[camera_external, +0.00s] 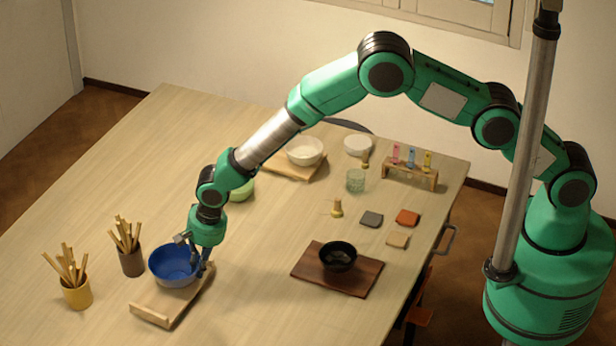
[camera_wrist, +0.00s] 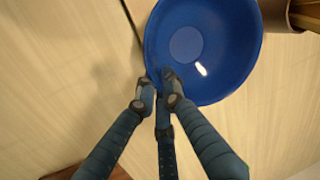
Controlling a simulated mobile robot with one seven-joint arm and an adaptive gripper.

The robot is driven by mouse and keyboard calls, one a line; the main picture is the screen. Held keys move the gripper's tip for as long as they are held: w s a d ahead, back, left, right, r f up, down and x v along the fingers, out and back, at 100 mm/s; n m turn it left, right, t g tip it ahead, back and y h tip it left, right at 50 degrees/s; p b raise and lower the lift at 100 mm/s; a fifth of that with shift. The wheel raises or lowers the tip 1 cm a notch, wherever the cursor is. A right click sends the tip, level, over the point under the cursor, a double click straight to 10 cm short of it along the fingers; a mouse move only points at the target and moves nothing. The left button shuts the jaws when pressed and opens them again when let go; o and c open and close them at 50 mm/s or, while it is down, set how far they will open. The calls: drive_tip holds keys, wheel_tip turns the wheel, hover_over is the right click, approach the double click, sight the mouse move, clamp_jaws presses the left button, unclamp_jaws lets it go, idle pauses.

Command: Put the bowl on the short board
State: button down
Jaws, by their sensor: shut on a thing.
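A blue bowl (camera_external: 174,266) is upright over the light wooden board (camera_external: 157,309) at the table's front left. I cannot tell whether it touches the board or hangs just above it. My gripper (camera_external: 202,266) points down and is shut on the bowl's right rim. In the wrist view my fingers (camera_wrist: 161,84) meet at the near rim of the blue bowl (camera_wrist: 222,42), which looks empty. Another light board (camera_external: 290,168) at the back carries a cream bowl (camera_external: 304,152). A dark board (camera_external: 357,278) at the right carries a black bowl (camera_external: 338,257).
A brown cup (camera_external: 131,263) and a yellow cup (camera_external: 77,294), both with wooden sticks, stand left of the blue bowl. A green bowl (camera_external: 242,191) is partly behind my arm. A vial rack (camera_external: 410,175), glass (camera_external: 355,181) and coloured tiles (camera_external: 407,217) are farther right.

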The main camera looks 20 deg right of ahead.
drive_tip(key=c, duration=1.9)
unclamp_jaws()
drive_tip(key=shift+o, duration=0.2)
drive_tip(key=shift+r, duration=0.1)
drive_tip(key=b+v, duration=0.1)
drive_tip(key=v, duration=1.1)
drive_tip(key=shift+b, duration=0.3)
